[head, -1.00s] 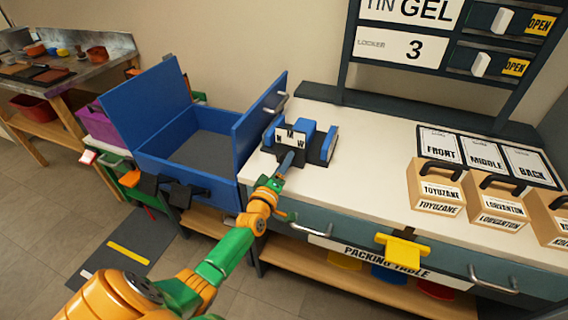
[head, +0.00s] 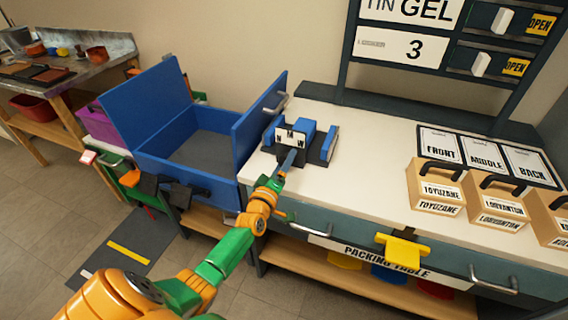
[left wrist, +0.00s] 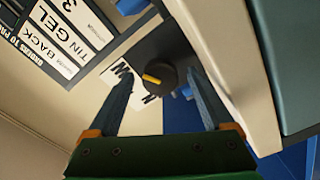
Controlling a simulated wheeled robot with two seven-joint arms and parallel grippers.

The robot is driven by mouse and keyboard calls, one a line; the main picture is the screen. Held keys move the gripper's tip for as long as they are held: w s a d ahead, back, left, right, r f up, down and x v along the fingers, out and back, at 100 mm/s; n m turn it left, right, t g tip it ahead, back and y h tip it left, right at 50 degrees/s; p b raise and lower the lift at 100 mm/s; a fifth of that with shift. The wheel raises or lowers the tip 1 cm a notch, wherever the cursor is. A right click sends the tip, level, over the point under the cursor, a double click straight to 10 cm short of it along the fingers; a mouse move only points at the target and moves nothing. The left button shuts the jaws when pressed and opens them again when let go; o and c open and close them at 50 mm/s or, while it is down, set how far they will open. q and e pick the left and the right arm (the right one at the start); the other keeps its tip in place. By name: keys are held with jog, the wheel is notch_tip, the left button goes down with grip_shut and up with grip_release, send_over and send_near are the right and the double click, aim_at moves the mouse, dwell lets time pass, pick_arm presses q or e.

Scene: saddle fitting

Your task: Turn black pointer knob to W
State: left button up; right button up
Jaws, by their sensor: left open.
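The black pointer knob (left wrist: 162,84) shows in the left wrist view as a dark round knob with a yellow pointer mark. Its white letter plate (left wrist: 122,88) lies beside it, and the mark lies toward the plate. The letters are partly hidden and look tilted. In the head view the letter plate (head: 291,137) stands on a dark and blue fixture (head: 327,146) on the packing table. My left gripper (left wrist: 163,74) is open, with a finger on each side of the knob. Contact cannot be told. In the head view, my left gripper (head: 289,160) hides the knob. My right gripper is not seen.
An open blue box (head: 185,165) with raised lids stands left of the fixture. The white packing table (head: 365,170) has clear room right of it. Several labelled handled boxes (head: 436,190) and a board with cards (head: 485,155) stand further right.

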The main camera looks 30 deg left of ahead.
pick_arm(q)
jog(key=p+v, duration=0.1)
jog(key=v, duration=0.6)
